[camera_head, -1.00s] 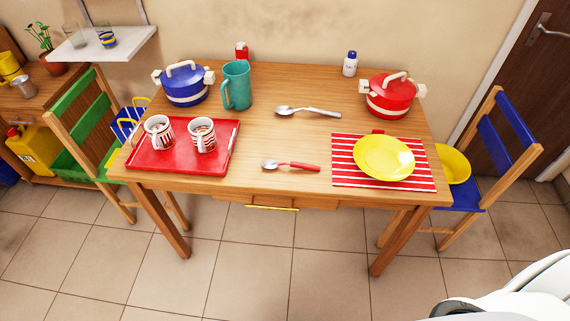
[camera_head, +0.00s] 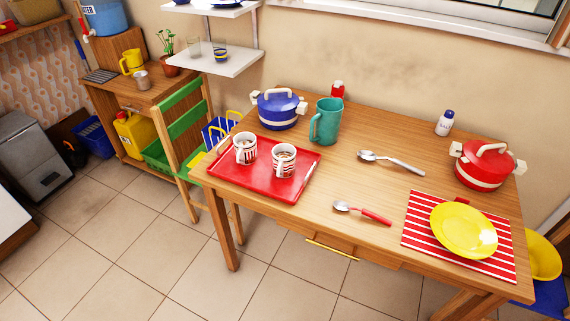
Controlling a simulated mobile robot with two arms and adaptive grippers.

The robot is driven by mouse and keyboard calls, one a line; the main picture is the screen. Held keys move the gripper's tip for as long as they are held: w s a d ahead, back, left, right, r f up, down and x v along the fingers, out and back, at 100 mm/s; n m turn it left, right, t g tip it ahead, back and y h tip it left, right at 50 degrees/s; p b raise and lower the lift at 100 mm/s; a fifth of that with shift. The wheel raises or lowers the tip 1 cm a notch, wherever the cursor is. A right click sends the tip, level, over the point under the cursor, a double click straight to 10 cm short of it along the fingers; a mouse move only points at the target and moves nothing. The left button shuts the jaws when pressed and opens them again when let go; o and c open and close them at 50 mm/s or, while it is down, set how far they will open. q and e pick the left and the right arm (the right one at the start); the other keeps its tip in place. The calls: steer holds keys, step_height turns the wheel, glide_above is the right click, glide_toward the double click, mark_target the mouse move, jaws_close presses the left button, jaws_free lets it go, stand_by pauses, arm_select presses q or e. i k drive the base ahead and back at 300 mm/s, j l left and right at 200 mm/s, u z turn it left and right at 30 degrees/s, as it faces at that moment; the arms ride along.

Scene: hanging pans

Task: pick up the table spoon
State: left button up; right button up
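Two spoons lie on the wooden table (camera_head: 365,208). A spoon with a white or pale handle (camera_head: 390,162) lies towards the back, between the teal pitcher and the red pot. A smaller spoon with a red handle (camera_head: 362,212) lies near the front edge, between the red tray and the striped mat. I cannot tell from their look alone which is the table spoon. Neither gripper is in view.
A red tray (camera_head: 228,181) with two striped mugs is on the left. A blue pot (camera_head: 277,111), teal pitcher (camera_head: 326,122), red pot (camera_head: 484,168) and yellow plate (camera_head: 463,230) stand around the spoons. A green-backed chair (camera_head: 186,110) is left of the table; open floor lies in front.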

mark_target(341, 205)
steer(key=i+j+z, duration=0.15)
steer(key=i+j, duration=0.25)
steer(key=i+j+z, duration=0.2)
steer(key=i+j, duration=0.15)
steer(key=i+j+z, duration=0.15)
steer(key=i+j, duration=0.15)
steer(key=j, duration=0.3)
